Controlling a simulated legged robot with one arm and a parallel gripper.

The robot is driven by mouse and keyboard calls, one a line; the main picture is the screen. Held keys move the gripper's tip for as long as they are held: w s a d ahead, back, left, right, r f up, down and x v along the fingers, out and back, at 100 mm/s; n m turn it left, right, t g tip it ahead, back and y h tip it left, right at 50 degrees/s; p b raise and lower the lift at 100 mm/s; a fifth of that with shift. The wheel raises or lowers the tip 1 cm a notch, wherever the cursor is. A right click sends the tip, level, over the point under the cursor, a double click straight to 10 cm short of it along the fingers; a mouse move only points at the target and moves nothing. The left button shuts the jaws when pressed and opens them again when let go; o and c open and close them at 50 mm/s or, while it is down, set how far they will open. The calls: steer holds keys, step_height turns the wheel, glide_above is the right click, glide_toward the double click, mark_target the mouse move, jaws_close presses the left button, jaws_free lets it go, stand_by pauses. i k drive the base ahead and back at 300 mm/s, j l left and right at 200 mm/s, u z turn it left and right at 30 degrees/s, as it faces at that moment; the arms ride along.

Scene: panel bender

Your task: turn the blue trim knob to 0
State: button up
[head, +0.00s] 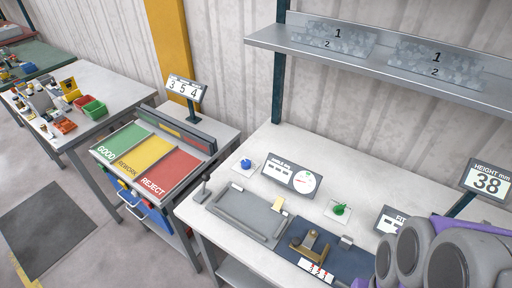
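The blue trim knob (246,163) sits on a small white plate on the white workbench, left of the gauge box (292,177). The gauge box has a round dial with a red needle. The knob is small in the head view, and I cannot read its setting or any marks around it. Nothing covers it. Grey and purple links of my arm fill the lower right corner. My gripper is not in view, so I cannot see what it holds.
A green knob (340,210) stands right of the gauge box. In front are a grey tray (238,226) and a blue mat (350,262) with a brass-coloured fixture (309,246). A height display (486,181) reads 38. A metal shelf (380,66) overhangs the bench's back. Left is a GOOD/REWORK/REJECT table.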

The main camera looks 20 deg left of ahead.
mark_target(245, 164)
steer(key=i+j, duration=0.1)
steer(key=j, duration=0.3)
steer(key=i+j, duration=0.1)
steer(key=j, duration=0.35)
steer(key=j+u, duration=0.1)
steer(key=j, duration=0.3)
steer(key=i+j, duration=0.2)
steer(key=j, duration=0.25)
